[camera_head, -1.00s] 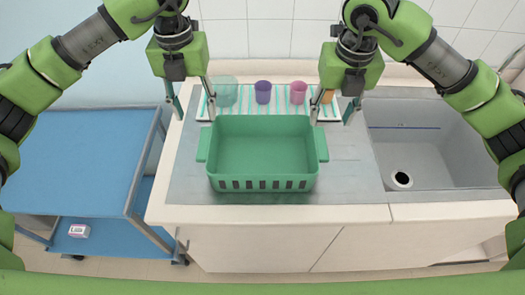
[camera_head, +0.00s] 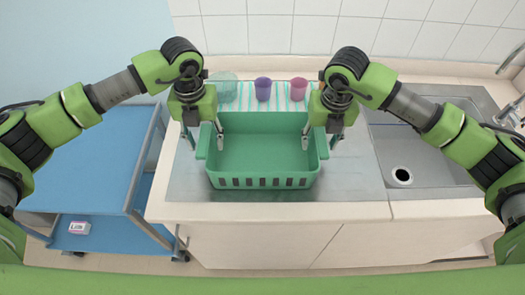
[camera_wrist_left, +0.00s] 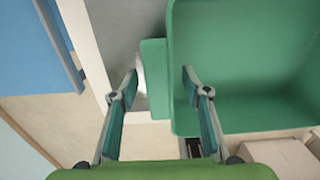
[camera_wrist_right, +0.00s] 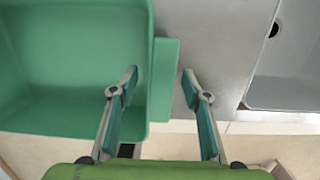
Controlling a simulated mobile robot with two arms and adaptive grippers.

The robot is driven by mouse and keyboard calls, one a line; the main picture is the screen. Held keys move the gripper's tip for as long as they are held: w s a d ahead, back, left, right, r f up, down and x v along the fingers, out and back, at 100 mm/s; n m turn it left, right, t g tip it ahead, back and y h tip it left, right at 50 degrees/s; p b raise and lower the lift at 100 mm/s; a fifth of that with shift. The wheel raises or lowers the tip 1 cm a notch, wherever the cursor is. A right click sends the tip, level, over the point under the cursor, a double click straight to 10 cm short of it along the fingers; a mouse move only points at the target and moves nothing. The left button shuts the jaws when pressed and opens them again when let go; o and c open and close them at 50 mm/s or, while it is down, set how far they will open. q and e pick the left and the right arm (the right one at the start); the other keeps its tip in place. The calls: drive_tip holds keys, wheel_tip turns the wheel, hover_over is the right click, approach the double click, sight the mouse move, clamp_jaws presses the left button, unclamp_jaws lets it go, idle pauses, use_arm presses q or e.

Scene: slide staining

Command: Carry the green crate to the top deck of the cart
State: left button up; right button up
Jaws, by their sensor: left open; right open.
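The green crate (camera_head: 262,150) sits empty on the counter in the head view, with a handle tab on its left and right sides. My left gripper (camera_head: 204,140) is open at the left side, one finger inside the crate and one outside. In the left wrist view its fingers (camera_wrist_left: 160,82) straddle the left handle tab (camera_wrist_left: 156,78). My right gripper (camera_head: 320,140) is open at the right side in the same way. In the right wrist view its fingers (camera_wrist_right: 160,80) straddle the right handle tab (camera_wrist_right: 163,78). The blue cart's top deck (camera_head: 85,150) is left of the counter and bare.
Behind the crate a striped mat (camera_head: 240,100) holds a green bowl (camera_head: 224,88), a purple cup (camera_head: 263,88) and a pink cup (camera_head: 298,88). A sink (camera_head: 425,160) is at the right. A small white box (camera_head: 79,228) lies on the cart's lower deck.

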use_arm(q)
drive_tip(key=shift+f, duration=0.25)
use_arm(e)
drive_tip(key=shift+f, duration=0.25)
use_arm(q)
clamp_jaws()
use_arm(e)
clamp_jaws()
use_arm(q)
drive_tip(key=shift+r, duration=0.15)
use_arm(e)
drive_tip(key=shift+r, duration=0.15)
